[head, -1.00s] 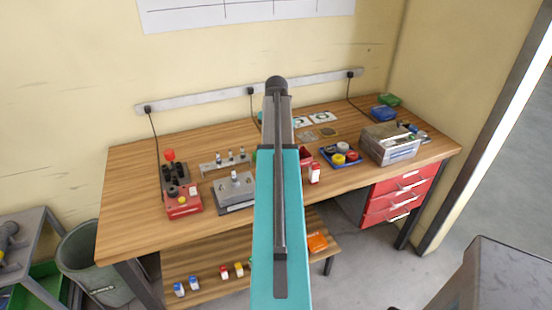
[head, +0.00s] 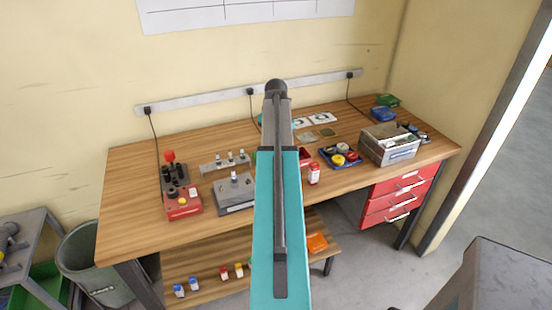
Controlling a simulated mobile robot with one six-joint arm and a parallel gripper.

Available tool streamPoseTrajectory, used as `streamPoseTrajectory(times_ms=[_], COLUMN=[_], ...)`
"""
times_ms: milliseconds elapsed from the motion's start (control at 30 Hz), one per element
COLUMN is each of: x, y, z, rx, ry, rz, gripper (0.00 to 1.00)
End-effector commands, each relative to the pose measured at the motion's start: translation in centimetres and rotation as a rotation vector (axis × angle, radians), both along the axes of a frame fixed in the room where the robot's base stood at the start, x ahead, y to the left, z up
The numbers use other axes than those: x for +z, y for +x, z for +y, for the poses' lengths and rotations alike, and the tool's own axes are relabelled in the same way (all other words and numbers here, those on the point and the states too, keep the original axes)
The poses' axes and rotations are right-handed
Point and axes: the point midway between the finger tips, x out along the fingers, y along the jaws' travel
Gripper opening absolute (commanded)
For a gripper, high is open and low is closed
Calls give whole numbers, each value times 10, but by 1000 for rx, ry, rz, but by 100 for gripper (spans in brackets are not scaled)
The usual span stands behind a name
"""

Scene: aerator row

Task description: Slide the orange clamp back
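An orange thing (head: 317,242) lies on the lower shelf of the workbench, just right of my arm. It is too small for me to tell whether it is the orange clamp, and no other orange clamp stands out. My teal arm rises through the middle of the head view and covers the centre of the bench. My gripper does not show. Whatever lies directly behind the arm is hidden.
The wooden bench top (head: 130,228) carries a red control box (head: 183,207), a grey fixture (head: 235,195), a blue tray (head: 345,164) of coloured round parts and a metal box (head: 388,145). Red drawers (head: 392,201) are at right. A bin (head: 95,262) stands left.

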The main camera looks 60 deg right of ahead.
Motion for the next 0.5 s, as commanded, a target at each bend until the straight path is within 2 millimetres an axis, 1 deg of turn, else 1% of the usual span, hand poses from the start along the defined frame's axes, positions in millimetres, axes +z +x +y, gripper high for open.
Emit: streamPoseTrajectory(times_ms=[233, 300, 400, 500], x=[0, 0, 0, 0], y=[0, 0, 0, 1], z=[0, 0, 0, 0], rx=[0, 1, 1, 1], ry=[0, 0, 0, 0], rz=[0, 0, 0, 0], gripper=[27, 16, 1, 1])
